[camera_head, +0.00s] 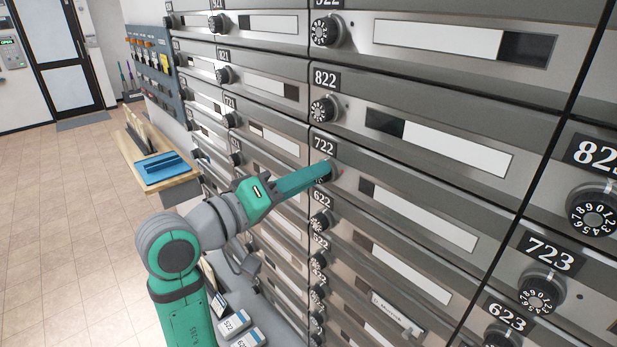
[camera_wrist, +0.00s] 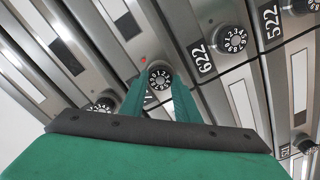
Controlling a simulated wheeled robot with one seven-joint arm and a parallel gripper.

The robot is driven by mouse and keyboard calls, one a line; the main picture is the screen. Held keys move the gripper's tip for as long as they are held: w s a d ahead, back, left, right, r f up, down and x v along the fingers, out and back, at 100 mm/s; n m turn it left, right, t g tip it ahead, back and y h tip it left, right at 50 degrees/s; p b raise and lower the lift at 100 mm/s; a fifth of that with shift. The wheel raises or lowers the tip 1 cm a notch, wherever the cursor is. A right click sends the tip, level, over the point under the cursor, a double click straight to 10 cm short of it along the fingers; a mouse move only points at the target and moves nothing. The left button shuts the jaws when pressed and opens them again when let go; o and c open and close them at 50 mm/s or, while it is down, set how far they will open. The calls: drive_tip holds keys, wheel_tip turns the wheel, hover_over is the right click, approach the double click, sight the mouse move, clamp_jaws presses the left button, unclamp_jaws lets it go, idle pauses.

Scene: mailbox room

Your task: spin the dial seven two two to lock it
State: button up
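The 722 label (camera_head: 324,146) is on a grey metal mailbox door (camera_head: 420,215) in the head view. My gripper (camera_head: 325,172) reaches just below that label, and its fingers hide most of the dial there. In the wrist view, the round black 722 dial (camera_wrist: 160,76) with white numerals sits between my two green fingertips (camera_wrist: 158,84). The fingers flank the dial closely and look shut on it. A small red light (camera_wrist: 143,60) shows beside the dial. The numeral at the dial's mark is too small to read.
Other dials sit close by: the 822 dial (camera_head: 324,109) above, the 622 dial (camera_head: 320,222) below and the 723 dial (camera_head: 541,291) at the right. A wooden shelf with a blue item (camera_head: 160,166) juts out at the left. Open tiled floor (camera_head: 60,210) lies at the left.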

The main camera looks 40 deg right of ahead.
drive_tip(key=c, duration=0.3)
drive_tip(key=shift+s+m, duration=0.15)
drive_tip(key=shift+m, duration=6.45)
drive_tip(key=o, duration=1)
